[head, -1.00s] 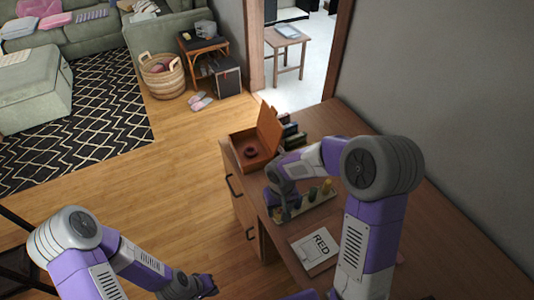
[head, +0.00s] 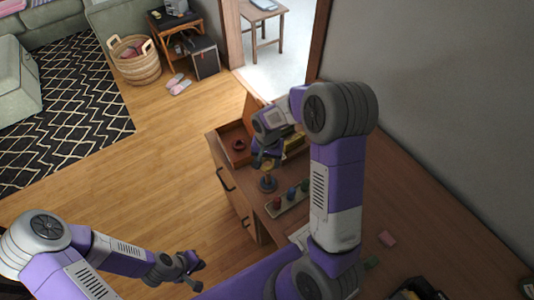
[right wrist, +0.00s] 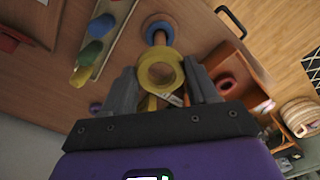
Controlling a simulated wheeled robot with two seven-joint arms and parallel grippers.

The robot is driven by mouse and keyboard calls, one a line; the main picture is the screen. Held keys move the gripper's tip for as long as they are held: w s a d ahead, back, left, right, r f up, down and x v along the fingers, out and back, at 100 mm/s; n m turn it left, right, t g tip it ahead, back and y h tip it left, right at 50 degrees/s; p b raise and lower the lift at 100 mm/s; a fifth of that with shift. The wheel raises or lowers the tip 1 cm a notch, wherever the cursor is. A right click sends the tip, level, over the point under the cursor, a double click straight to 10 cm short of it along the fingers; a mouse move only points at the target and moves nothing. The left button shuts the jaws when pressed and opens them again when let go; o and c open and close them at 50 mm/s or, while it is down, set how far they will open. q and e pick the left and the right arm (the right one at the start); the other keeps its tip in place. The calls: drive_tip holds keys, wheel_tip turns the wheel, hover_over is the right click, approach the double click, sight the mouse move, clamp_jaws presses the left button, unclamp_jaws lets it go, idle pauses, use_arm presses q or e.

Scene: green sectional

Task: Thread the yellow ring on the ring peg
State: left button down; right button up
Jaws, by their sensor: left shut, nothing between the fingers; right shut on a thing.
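The yellow ring (right wrist: 160,64) is gripped between the fingers of my right gripper (right wrist: 161,92). In the head view, my right gripper (head: 266,160) is just above the ring peg (head: 268,184), which stands upright near the desk's left edge. My left gripper (head: 192,268) is shut and empty, low over the floor left of the desk.
A tray of coloured pegs (head: 278,210) stands on the desk (head: 395,205) beside the ring peg. An open orange-brown box (head: 222,137) holding a red ring (head: 239,145) lies behind. Drawer handles (head: 226,180) face the floor.

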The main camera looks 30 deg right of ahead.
sight(268, 177)
drive_tip(key=shift+d, duration=0.1)
drive_tip(key=shift+w+f+b, duration=0.1)
drive_tip(key=shift+f+b, duration=4.6)
drive_tip(key=shift+f, duration=1.35)
drive_tip(key=o, duration=1.1)
drive_tip(key=shift+r, duration=0.15)
wheel_tip(268, 177, up, 7)
drive_tip(key=shift+r+p, duration=0.2)
drive_tip(key=shift+p, duration=0.7)
